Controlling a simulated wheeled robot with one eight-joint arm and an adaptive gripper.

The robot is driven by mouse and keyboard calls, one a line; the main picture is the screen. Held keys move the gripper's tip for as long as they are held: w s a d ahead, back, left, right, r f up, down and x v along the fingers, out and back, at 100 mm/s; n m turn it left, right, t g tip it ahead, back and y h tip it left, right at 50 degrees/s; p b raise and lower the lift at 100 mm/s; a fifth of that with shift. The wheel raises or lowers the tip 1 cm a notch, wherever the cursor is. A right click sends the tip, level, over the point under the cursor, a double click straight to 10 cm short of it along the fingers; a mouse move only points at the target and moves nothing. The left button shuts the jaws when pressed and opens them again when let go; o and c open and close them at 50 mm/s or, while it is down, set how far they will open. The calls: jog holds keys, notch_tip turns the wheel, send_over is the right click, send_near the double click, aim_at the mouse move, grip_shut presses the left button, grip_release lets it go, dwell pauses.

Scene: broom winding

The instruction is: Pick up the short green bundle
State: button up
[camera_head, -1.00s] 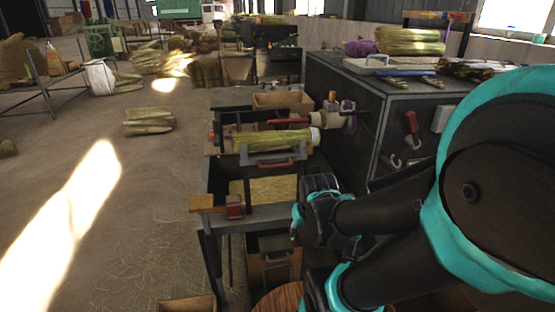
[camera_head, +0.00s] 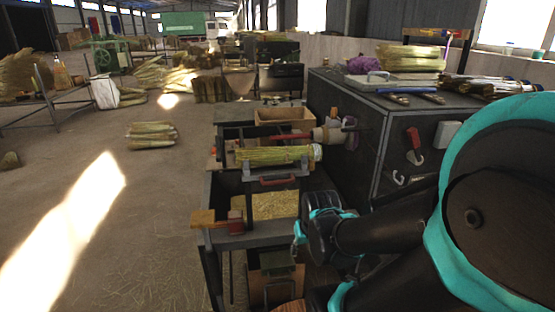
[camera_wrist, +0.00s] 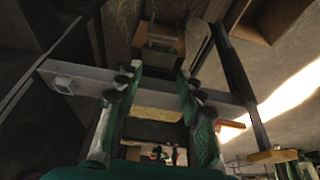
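A yellow-green straw bundle (camera_head: 275,155) lies across the winding machine in the middle of the head view, with a pale end at its right. Another greenish bundle (camera_head: 410,57) lies on a tray on the dark cabinet, beside a purple wrapped thing. A third (camera_head: 152,135) lies on the floor at left. I cannot tell which is the short green one. My gripper (camera_head: 318,228) is below and right of the machine's bundle, apart from it. In the wrist view my gripper (camera_wrist: 158,88) has its fingers apart with nothing between them; no bundle is clear there.
The dark cabinet (camera_head: 345,135) stands close right of the machine. A wooden box (camera_head: 285,115) sits behind. The floor at left is mostly open.

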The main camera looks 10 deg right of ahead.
dwell(0.4)
jog(key=shift+o, duration=1.3)
jog(key=shift+w+r, duration=0.1)
jog(key=o, duration=0.5)
jog(key=w+r+n, duration=0.2)
jog(key=w+r, duration=0.2)
jog(key=w, duration=0.1)
jog(key=w+a+r+n+g+h, duration=0.1)
jog(key=w+r+n, duration=0.2)
jog(key=w+r, duration=0.2)
jog(key=w+r+n+g, duration=0.1)
jog(key=w+r+n, duration=0.1)
jog(key=w+r, duration=0.3)
jog(key=shift+w+a+r+n+h, duration=0.15)
jog(key=shift+w+a+n+h, duration=0.2)
jog(key=shift+w, duration=0.3)
jog(key=shift+c, duration=0.2)
jog(key=n+g+h, duration=0.2)
jog(key=n+h, duration=0.1)
jog(key=n, duration=0.7)
send_near(283, 148)
jog(key=x, duration=0.6)
jog(key=shift+s, duration=0.1)
jog(key=shift+x, duration=2.7)
